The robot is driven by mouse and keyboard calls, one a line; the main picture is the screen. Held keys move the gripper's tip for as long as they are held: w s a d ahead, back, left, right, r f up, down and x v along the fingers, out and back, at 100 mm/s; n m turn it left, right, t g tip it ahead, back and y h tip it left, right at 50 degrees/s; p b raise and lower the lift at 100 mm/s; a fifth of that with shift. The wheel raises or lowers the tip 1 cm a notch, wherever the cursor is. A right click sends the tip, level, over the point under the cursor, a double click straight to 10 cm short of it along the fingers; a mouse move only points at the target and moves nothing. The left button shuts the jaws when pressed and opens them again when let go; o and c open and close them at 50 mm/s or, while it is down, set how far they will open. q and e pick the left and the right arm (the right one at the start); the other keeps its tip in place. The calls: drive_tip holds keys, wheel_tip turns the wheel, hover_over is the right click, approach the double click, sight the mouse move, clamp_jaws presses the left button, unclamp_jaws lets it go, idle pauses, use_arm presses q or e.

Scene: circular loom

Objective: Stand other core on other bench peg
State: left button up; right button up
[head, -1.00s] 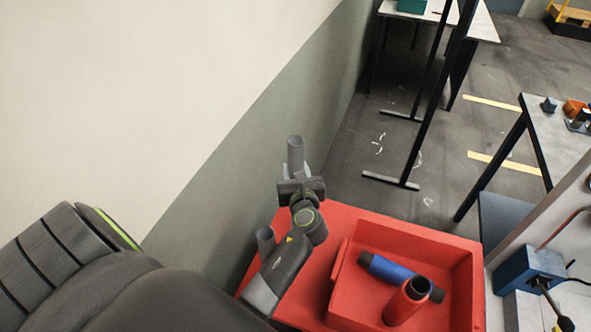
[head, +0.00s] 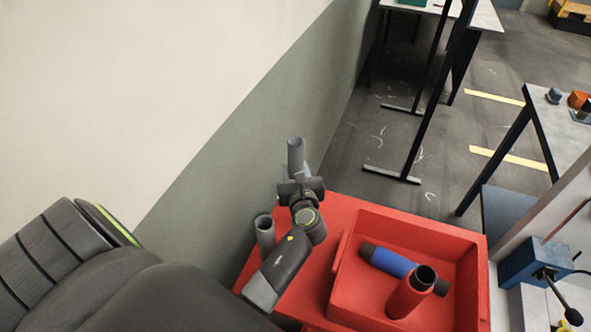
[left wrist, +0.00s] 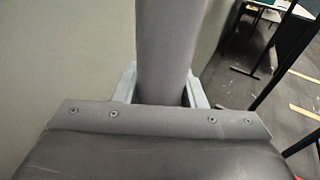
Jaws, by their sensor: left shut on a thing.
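My left gripper (head: 301,187) is shut on a grey tubular core (head: 296,152) and holds it upright above the left part of the red bench. The core also fills the middle of the left wrist view (left wrist: 166,50), between the two fingers; its lower end is hidden by the gripper. A second grey core (head: 265,232) stands upright on the red bench top (head: 318,260), left of my left forearm. Whether a peg is inside it cannot be seen. No bare bench peg is visible. My right gripper is not in view.
A red tray (head: 463,262) on the right of the bench holds a blue roll with dark ends (head: 390,261) and a red roll on a dark core (head: 408,296). A blue clamp-like device (head: 530,264) is at the right. A wall (head: 250,160) runs close along the left.

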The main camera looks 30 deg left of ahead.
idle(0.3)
use_arm(q)
drive_tip(key=shift+f+b, duration=0.35)
drive_tip(key=shift+f, duration=0.1)
drive_tip(key=shift+f+b, duration=1.5)
drive_tip(key=shift+f, duration=0.65)
drive_tip(key=shift+f+b, duration=0.35)
drive_tip(key=o, duration=1.1)
drive_tip(key=shift+r, duration=0.1)
drive_tip(key=shift+o, duration=0.2)
